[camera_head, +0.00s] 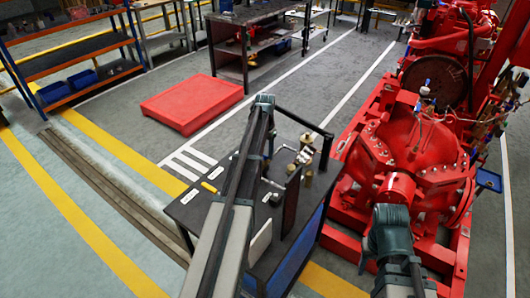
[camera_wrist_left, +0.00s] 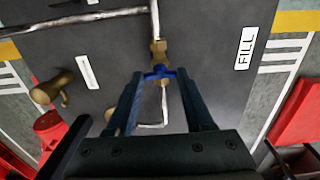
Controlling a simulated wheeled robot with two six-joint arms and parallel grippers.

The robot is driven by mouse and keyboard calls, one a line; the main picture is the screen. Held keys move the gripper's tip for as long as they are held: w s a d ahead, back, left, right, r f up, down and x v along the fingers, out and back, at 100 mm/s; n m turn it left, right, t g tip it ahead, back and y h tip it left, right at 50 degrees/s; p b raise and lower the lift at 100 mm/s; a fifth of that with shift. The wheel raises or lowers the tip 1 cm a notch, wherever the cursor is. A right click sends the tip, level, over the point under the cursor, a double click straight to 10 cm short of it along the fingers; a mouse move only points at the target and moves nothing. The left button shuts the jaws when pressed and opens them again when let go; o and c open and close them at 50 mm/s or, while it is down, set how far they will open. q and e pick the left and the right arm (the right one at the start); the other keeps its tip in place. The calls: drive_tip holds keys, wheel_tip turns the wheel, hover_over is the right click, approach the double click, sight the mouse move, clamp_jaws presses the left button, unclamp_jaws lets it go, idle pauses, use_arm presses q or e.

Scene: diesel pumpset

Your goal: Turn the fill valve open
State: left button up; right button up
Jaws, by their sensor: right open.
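The blue-handled valve (camera_wrist_left: 158,72) sits on a brass fitting in a thin pipe over the dark panel in the left wrist view. A white FILL label (camera_wrist_left: 246,47) is to its right. My left gripper (camera_wrist_left: 159,75) is at the handle, one finger on each side. The handle spans most of the gap. I cannot tell whether the fingers press on it. In the head view my left arm (camera_head: 240,170) hides this gripper and the valve. My right arm (camera_head: 390,237) shows at the lower right; its gripper is not seen.
Another brass valve (camera_wrist_left: 52,88) and a blank-looking label (camera_wrist_left: 88,72) are left of the handle. The red pumpset (camera_head: 415,160) stands to the right in the head view. A red platform (camera_head: 192,104) lies behind the panel table, with open floor around it.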

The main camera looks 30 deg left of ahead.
use_arm(q)
clamp_jaws()
drive_tip(key=shift+n, duration=0.3)
drive_tip(key=n, duration=0.3)
drive_tip(key=shift+n, duration=0.3)
drive_tip(key=n, duration=0.4)
drive_tip(key=shift+n, duration=0.3)
drive_tip(key=n, duration=0.4)
drive_tip(key=shift+n, duration=2.3)
